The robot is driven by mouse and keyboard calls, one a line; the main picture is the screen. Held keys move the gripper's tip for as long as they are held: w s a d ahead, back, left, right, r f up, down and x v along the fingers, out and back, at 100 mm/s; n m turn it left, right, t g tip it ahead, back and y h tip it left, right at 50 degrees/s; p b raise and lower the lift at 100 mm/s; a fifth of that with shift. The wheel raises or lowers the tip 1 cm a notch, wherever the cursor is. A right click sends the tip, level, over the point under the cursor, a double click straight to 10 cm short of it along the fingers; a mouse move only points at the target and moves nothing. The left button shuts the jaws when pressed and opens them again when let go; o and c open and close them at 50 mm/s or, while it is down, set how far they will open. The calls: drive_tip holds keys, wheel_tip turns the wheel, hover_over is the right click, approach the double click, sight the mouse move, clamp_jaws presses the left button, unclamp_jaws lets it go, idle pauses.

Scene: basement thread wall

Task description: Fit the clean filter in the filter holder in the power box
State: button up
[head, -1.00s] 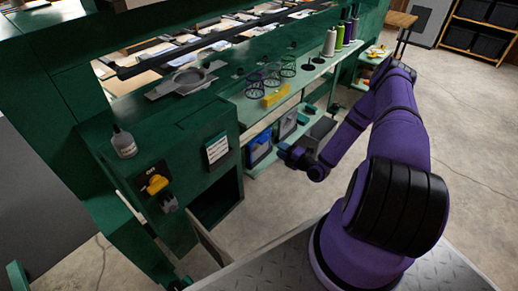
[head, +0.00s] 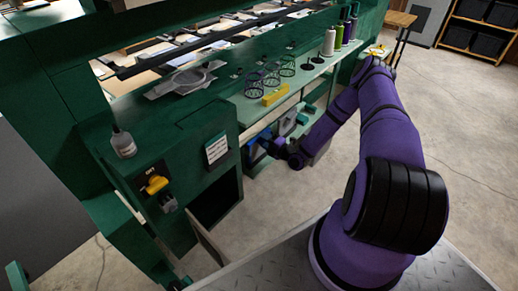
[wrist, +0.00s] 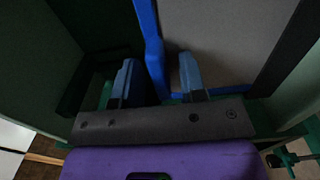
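A panel with a blue frame and a grey face, which looks like a filter (head: 254,150), stands on the low shelf under the green machine's ledge. In the wrist view its blue edge (wrist: 153,50) lies between the two fingers of my gripper (wrist: 158,80). The fingers are apart, with visible space on both sides of the edge. In the head view my gripper (head: 264,143) is at this panel and partly hides it. A dark square opening (head: 215,202) is in the green cabinet left of it; I cannot tell whether a filter holder is inside.
A second greyish panel (head: 289,121) stands right of the blue one on the shelf. Above are a yellow block (head: 276,96), wire baskets and thread cones (head: 329,42). Floor on the right is clear.

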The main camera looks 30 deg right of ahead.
clamp_jaws()
drive_tip(key=shift+r, duration=0.1)
drive_tip(key=shift+r, duration=2.15)
drive_tip(key=v, duration=1.6)
